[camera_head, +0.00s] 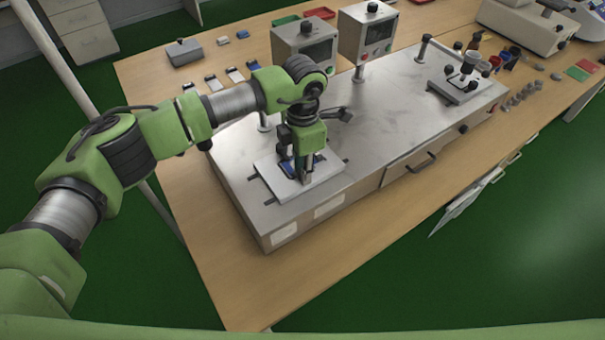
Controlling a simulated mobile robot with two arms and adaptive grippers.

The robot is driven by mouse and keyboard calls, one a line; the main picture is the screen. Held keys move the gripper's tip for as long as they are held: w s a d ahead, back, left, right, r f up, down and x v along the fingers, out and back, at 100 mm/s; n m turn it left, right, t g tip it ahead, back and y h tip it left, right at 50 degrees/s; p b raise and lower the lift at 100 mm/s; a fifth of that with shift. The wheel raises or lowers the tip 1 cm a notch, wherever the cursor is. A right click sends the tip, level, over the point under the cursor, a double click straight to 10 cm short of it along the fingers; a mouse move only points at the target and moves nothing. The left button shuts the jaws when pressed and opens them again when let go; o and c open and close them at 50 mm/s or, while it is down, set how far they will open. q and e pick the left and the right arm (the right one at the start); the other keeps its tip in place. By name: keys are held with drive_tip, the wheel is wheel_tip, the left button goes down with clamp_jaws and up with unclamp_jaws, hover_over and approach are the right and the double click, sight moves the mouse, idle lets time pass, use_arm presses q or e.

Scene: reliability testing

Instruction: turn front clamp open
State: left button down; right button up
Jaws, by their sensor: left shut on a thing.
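The front clamp (282,153) stands on a light plate (265,167) at the near left end of the grey metal test bench (232,150). My left gripper (303,172) points straight down over this plate and is shut on the clamp, whose gripped part is mostly hidden by the fingers. A small blue part (318,165) shows beside the fingers on the plate. A dark-tipped lever (341,114) sticks out to the right of my wrist. My right gripper is not in view.
A second fixture (461,82) sits at the bench's far right. Grey pieces (518,98) lie on the wooden table (215,255). The bench's middle is clear. A drawer handle (421,164) protrudes in front.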

use_arm(q)
drive_tip(key=n+b, duration=0.1)
drive_tip(key=n, duration=0.1)
drive_tip(key=n+b, duration=0.1)
drive_tip(key=b, duration=0.1)
drive_tip(key=shift+f+n, duration=0.2)
drive_tip(key=shift+n, duration=0.2)
drive_tip(key=n+b, duration=0.3)
drive_tip(key=shift+d+n, duration=0.1)
drive_tip(key=shift+n, duration=0.2)
drive_tip(key=n+b, duration=0.2)
drive_tip(key=n, duration=0.1)
drive_tip(key=shift+r+b, duration=0.1)
drive_tip(key=shift+b, duration=0.2)
drive_tip(key=shift+r+n+b, duration=0.1)
drive_tip(key=shift+n+b, duration=0.55)
drive_tip(key=shift+n, duration=0.65)
drive_tip(key=shift+r, duration=0.1)
drive_tip(key=c, duration=1.8)
unclamp_jaws()
wheel_tip(320, 180, up, 12)
drive_tip(key=shift+f, duration=0.1)
